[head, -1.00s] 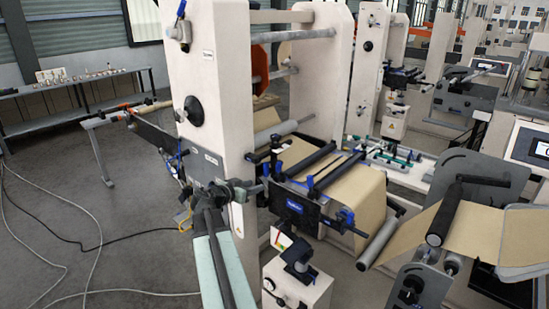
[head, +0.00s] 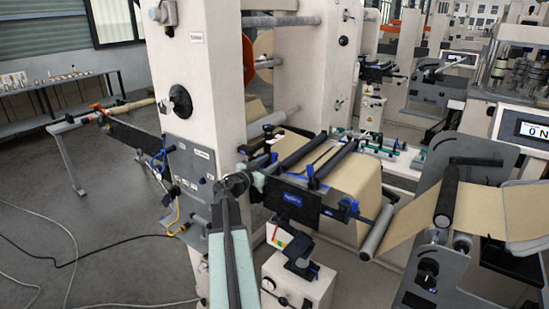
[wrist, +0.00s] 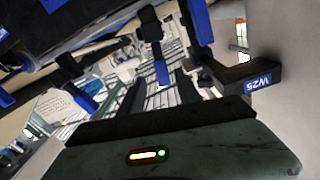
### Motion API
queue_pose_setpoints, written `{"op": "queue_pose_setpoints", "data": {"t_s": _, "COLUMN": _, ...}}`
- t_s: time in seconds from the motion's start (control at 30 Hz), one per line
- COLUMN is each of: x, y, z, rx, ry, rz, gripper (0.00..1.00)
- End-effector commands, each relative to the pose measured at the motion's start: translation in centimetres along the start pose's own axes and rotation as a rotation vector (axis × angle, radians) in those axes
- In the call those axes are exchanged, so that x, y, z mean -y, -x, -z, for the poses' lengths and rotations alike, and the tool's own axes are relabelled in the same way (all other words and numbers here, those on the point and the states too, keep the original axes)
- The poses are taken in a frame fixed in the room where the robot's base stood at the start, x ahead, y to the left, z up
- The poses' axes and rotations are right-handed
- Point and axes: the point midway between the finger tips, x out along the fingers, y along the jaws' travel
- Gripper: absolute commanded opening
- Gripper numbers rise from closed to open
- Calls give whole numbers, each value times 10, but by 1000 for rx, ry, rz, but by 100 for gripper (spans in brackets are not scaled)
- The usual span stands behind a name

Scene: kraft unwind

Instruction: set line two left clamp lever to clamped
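The unwind splice table carries a dark front bar (head: 290,199) with a blue label. A blue-tipped lever (head: 271,160) stands at its left end and another blue lever (head: 313,177) stands farther right. No readable label shows which is the line two left clamp lever. My gripper (head: 246,184) is at the left end of the bar, close to it; contact cannot be told. In the wrist view, a blue lever (wrist: 161,72) hangs from a black block ahead of my gripper, with another blue lever (wrist: 82,101) to its left. My fingertips are not clearly visible.
The white machine frame (head: 207,90) stands just left of the table. A white pedestal box (head: 297,285) is below the bar. Cables (head: 75,240) lie on the open floor at left.

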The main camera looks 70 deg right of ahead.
Motion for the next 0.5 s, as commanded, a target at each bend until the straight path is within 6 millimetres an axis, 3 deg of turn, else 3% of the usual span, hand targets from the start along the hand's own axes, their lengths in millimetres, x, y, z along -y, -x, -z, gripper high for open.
{"op": "queue_pose_setpoints", "data": {"t_s": 0.3, "x": 8, "y": -52, "z": -2, "rx": 2, "ry": 0, "rz": 8, "gripper": 40}}
{"op": "queue_pose_setpoints", "data": {"t_s": 0.5, "x": 7, "y": -65, "z": -2, "rx": 2, "ry": 0, "rz": 9, "gripper": 40}}
